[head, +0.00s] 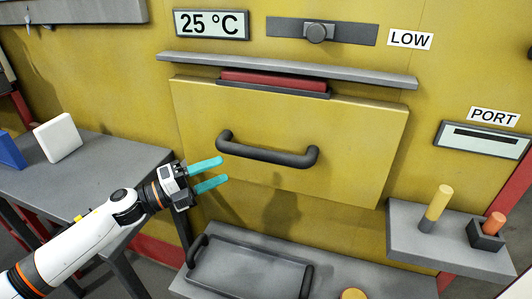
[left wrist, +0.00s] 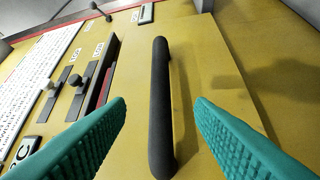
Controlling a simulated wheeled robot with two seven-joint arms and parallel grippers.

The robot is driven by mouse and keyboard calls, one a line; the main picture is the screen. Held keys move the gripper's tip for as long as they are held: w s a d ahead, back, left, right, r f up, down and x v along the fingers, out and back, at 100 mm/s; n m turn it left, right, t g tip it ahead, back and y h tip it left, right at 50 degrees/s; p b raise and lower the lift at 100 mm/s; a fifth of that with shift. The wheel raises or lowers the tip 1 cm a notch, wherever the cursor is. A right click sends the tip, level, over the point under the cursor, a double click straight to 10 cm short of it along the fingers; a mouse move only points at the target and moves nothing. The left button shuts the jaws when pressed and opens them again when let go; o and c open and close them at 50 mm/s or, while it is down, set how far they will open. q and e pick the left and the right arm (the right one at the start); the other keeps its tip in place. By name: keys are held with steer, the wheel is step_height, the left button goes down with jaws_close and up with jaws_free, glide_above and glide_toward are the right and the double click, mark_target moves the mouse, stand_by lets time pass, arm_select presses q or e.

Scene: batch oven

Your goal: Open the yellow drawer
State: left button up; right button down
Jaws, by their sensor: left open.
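The yellow drawer (head: 285,140) is a broad front panel in the yellow wall, with a dark bar handle (head: 268,153) across it. The drawer front looks tilted, with its top edge away from the wall and a dark red block showing above it. My left gripper (head: 208,174) has teal fingers, open and empty, just left of the handle's left end. In the left wrist view, the handle (left wrist: 160,105) runs lengthwise between the two open fingers (left wrist: 160,130), apparently ahead of them and not gripped. My right gripper is not in view.
A grey ledge (head: 285,69) runs above the drawer. A grey tray (head: 245,270) with dark handles stands below. A right shelf (head: 450,245) holds a yellow cylinder (head: 436,205) and an orange peg in a dark holder. A left table (head: 85,180) carries white and blue blocks.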

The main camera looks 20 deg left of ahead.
mark_target(251, 158)
arm_select(q)
steer(key=p+x, duration=0.3)
steer(key=x, duration=0.7)
steer(key=shift+w+d, duration=0.15)
steer(key=shift+w, duration=0.1)
steer(key=shift+w+d, duration=0.45)
steer(key=shift+c, duration=0.6)
jaws_close()
